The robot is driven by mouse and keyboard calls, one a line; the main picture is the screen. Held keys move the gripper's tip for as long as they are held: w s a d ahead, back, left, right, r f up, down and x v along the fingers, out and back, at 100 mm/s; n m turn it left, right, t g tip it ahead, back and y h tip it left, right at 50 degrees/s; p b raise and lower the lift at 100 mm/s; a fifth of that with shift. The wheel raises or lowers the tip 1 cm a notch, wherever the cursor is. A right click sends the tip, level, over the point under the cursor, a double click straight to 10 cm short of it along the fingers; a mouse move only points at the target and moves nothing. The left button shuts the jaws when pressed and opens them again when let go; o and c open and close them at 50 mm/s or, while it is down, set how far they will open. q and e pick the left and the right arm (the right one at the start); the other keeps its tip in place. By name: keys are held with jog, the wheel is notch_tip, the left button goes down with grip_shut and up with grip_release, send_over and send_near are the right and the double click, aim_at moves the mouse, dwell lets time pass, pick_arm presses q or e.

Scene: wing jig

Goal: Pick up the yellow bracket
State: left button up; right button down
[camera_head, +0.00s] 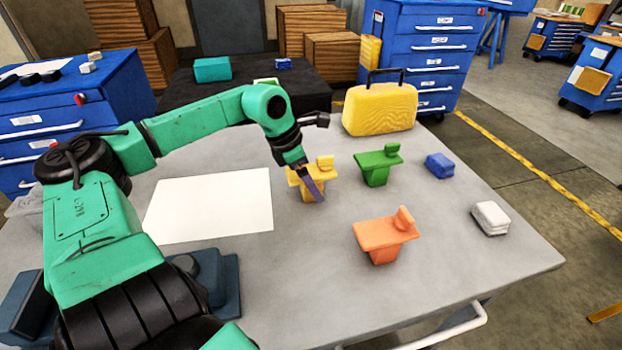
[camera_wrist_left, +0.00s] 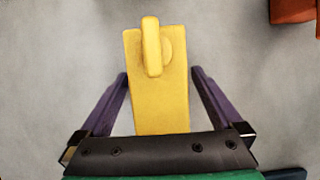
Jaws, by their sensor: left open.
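The yellow bracket (camera_head: 324,171) stands on the grey table, a flat plate on a stem with a raised tab on top. In the left wrist view the yellow bracket (camera_wrist_left: 158,85) lies between the fingers, its tab toward the top. My left gripper (camera_head: 312,185) is at the bracket; in the left wrist view my left gripper (camera_wrist_left: 158,80) is open, with a purple finger on each side and a gap between each finger and the bracket. The near end of the bracket is hidden by the gripper body. My right gripper is not in view.
A green bracket (camera_head: 377,165) and an orange bracket (camera_head: 385,235) stand to the right. A blue block (camera_head: 440,165), a white block (camera_head: 491,218) and a yellow case (camera_head: 380,110) are also on the table. A white sheet (camera_head: 210,205) lies left. The front middle is clear.

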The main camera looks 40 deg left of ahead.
pick_arm(q)
jog(key=shift+w, duration=0.1)
grip_shut()
